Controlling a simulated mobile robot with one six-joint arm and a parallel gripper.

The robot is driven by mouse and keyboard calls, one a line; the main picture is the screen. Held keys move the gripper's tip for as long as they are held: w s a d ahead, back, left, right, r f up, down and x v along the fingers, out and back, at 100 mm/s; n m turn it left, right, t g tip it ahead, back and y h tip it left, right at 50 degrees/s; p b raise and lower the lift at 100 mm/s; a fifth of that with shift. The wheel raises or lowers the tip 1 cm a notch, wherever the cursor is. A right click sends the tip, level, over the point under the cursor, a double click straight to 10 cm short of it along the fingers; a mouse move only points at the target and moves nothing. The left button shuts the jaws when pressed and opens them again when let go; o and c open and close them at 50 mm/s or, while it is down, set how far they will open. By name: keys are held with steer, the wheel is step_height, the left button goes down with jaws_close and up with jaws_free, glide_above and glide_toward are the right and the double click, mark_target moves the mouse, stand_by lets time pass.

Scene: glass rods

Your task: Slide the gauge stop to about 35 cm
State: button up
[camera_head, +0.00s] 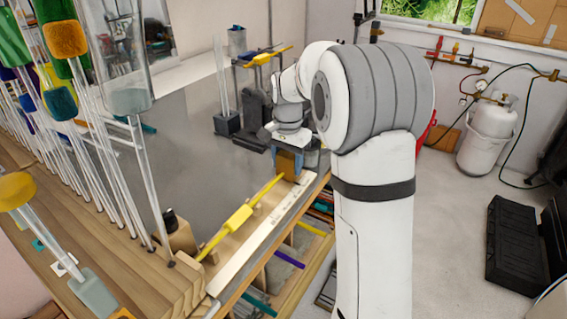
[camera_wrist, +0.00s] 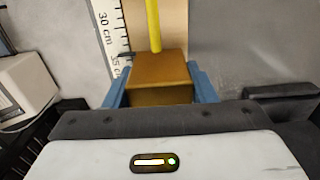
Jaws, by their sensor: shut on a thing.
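The gauge stop is a brown block (camera_wrist: 160,72) on the wooden gauge board. My gripper (camera_wrist: 160,88) is shut on it, with one blue finger on each side. The head view shows the same block (camera_head: 289,163) at the far end of the gauge, partly hidden by my gripper (camera_head: 287,156). The scale (camera_wrist: 112,30) runs along the left in the wrist view. Its "30 cm" label lies beyond the block, and a partly hidden "35" label sits beside the block. A dark mark lies near that label. A yellow rod (camera_wrist: 153,25) reaches the block's far side.
The yellow rod's thick middle (camera_head: 238,218) lies along the gauge board. Upright glass rods (camera_head: 100,190) crowd the wooden rack at left. A dark stand (camera_head: 257,115) is close behind my gripper. The grey bench top (camera_head: 180,130) between is mostly clear.

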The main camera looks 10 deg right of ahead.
steer(key=shift+w+d, duration=0.8)
steer(key=shift+w, duration=0.05)
steer(key=o, duration=1.4)
steer(key=shift+s, duration=0.1)
step_height(320, 180, up, 8)
steer(key=shift+f, duration=0.1)
